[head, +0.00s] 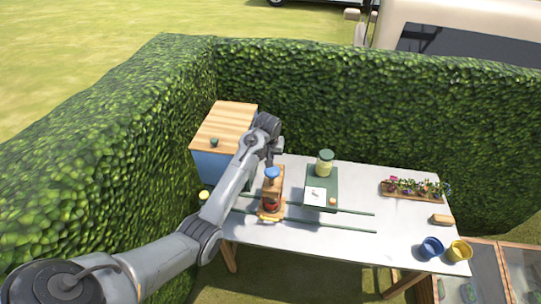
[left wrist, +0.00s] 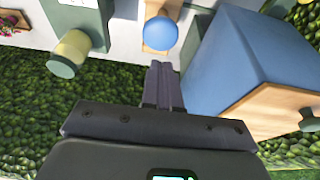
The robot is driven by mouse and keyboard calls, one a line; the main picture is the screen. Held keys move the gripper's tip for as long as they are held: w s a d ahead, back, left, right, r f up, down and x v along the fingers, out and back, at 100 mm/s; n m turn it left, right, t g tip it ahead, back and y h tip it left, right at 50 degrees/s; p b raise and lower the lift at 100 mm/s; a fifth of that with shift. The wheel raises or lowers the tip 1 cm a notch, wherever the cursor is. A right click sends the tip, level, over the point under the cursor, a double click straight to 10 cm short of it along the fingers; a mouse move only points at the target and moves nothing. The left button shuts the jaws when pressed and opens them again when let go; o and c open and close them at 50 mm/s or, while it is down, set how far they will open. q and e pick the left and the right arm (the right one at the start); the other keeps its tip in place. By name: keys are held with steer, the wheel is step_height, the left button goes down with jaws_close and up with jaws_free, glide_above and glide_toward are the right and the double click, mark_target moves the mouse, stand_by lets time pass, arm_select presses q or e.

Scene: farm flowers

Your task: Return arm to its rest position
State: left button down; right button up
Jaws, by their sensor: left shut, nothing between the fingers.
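My left arm comes in from the lower left of the head view and reaches over the left part of the white table (head: 290,232). Its gripper (head: 271,158) is above the back left of the table, beside the blue cabinet with the wooden top (head: 225,120). In the left wrist view the fingers (left wrist: 162,82) are together and empty. They point toward a blue round knob (left wrist: 160,34) on a wooden stand, apart from it as far as I can tell. The knob also shows in the head view (head: 272,173). My right gripper is in neither view.
Green rails (head: 340,228) run along the table. A flower tray (head: 412,191) and blue (head: 430,248) and yellow pots (head: 460,251) are at the right. A hedge (head: 350,105) encloses the back and left.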

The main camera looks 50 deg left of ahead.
arm_select(q)
steer(key=s+d+f+m+g, duration=0.1)
steer(key=s+d+f+g, duration=0.15)
steer(key=s+f, duration=0.6)
steer(key=s+d+f+m+g, duration=0.1)
steer(key=s+d+f, duration=0.3)
steer(key=s+f, duration=0.45)
steer(key=s+d+f+m+p, duration=0.1)
steer(key=s+d+f+m, duration=0.2)
steer(key=s+d, duration=0.8)
steer(key=s+d+r+m, duration=0.2)
steer(key=s+d+r, duration=0.2)
steer(key=s+d, duration=0.2)
steer(key=w+d+r+m+t+h, duration=0.1)
steer(key=d+r+t, duration=0.3)
steer(key=r, duration=0.8)
steer(key=shift+w+d+r+m+h+p, duration=0.15)
steer(key=shift+w+d+m+h+p, duration=0.2)
steer(key=shift+d+m+h, duration=0.65)
steer(key=shift+d+t+y, duration=0.2)
steer(key=shift+t+y, duration=0.05)
steer(key=shift+y, duration=0.05)
